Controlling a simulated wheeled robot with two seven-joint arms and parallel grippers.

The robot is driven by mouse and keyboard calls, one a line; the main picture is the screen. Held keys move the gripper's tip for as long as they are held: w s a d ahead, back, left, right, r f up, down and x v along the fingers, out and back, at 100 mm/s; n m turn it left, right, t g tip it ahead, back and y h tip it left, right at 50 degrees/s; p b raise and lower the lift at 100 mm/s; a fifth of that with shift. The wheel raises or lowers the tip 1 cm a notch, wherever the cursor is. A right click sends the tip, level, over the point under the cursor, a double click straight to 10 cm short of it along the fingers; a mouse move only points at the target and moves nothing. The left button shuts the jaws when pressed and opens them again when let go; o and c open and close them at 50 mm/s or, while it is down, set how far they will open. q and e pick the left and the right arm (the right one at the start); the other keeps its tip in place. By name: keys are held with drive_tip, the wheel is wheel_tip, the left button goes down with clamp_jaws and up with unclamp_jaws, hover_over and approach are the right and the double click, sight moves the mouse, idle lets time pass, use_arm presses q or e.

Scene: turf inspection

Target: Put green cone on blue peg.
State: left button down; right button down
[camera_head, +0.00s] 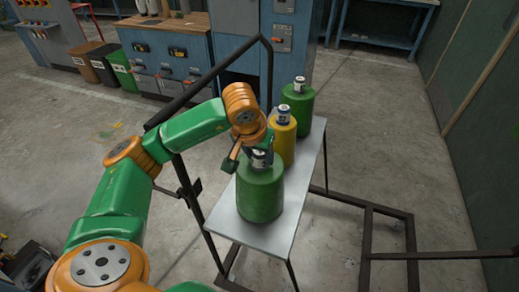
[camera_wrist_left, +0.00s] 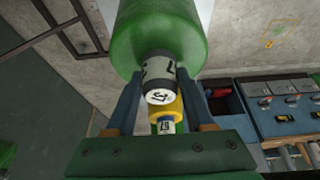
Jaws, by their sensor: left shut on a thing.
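No green cone and no blue peg show in either view. A near green canister (camera_head: 259,193) with a grey marked cap stands upright on a narrow light table (camera_head: 307,172). My left gripper (camera_head: 252,155) reaches down to it from the left and is shut on its cap. In the left wrist view, the two fingers (camera_wrist_left: 160,88) lie either side of the cap (camera_wrist_left: 158,72), below the green body (camera_wrist_left: 160,30). Behind it stand a yellow canister (camera_head: 282,138) and a far green canister (camera_head: 297,104). My right gripper is not in view.
A dark metal rail (camera_head: 205,78) runs along the table's left side. A dark floor frame (camera_head: 366,240) lies to the right. Blue cabinets (camera_head: 165,55) and bins (camera_head: 120,67) stand at the back left. Open concrete floor lies right of the table.

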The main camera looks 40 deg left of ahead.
use_arm(q)
drive_tip(key=c, duration=0.6)
unclamp_jaws()
drive_tip(key=o, duration=0.3)
drive_tip(key=shift+s, duration=0.1)
drive_tip(key=shift+d+r, duration=0.1)
drive_tip(key=p+v, duration=0.1)
drive_tip(key=v, duration=1.1)
drive_tip(key=shift+s+p, duration=0.15)
drive_tip(key=shift+p, duration=0.25)
